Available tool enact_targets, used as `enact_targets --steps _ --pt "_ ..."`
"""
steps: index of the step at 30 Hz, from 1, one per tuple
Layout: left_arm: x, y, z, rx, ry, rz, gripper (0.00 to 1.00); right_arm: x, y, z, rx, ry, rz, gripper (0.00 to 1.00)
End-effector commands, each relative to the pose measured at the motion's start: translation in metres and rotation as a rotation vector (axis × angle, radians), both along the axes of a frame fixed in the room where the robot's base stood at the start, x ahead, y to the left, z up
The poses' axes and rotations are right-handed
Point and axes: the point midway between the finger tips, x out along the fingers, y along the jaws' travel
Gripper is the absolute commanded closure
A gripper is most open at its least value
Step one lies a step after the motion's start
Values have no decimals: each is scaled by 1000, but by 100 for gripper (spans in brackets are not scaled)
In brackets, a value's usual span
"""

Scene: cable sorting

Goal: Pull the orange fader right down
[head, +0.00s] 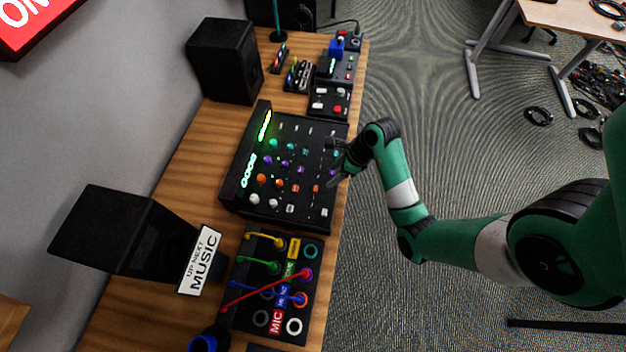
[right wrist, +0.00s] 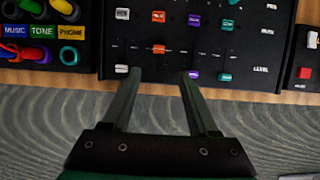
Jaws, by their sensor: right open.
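The orange fader (right wrist: 159,48) is on the black mixer (right wrist: 245,55) in the right wrist view. It sits farther from the mixer's front edge than the white fader (right wrist: 121,69), purple fader (right wrist: 195,75) and teal fader (right wrist: 226,79) in its row. My right gripper (right wrist: 160,74) is open and empty at the mixer's front edge. The orange fader lies just beyond the fingertips, between their lines. In the head view the right gripper (head: 338,162) hangs at the right edge of the mixer (head: 238,155) and hides part of the fader row. My left gripper is not in view.
A patch box (head: 237,312) with coloured cables is in front of the mixer. A small box with red and white buttons (head: 329,101) stands behind it. Speakers (head: 225,60) and a MUSIC sign (head: 200,260) are at the left. Open floor lies right of the table.

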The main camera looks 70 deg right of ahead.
Motion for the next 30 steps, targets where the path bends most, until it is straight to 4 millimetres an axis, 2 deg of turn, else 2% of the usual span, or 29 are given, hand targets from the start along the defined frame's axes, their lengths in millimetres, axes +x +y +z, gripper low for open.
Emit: enact_targets --steps 5,12,18,22,30 --pt "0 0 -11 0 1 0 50 6 2 -17 1 -1 5 40" --pt "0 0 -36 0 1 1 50 25 6 -67 1 0 5 40" --pt "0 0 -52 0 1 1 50 40 8 -99 -1 -2 5 40" --pt "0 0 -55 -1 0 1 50 44 9 -108 -1 -3 5 40" --pt "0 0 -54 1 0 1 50 45 9 -108 -2 -4 4 40"
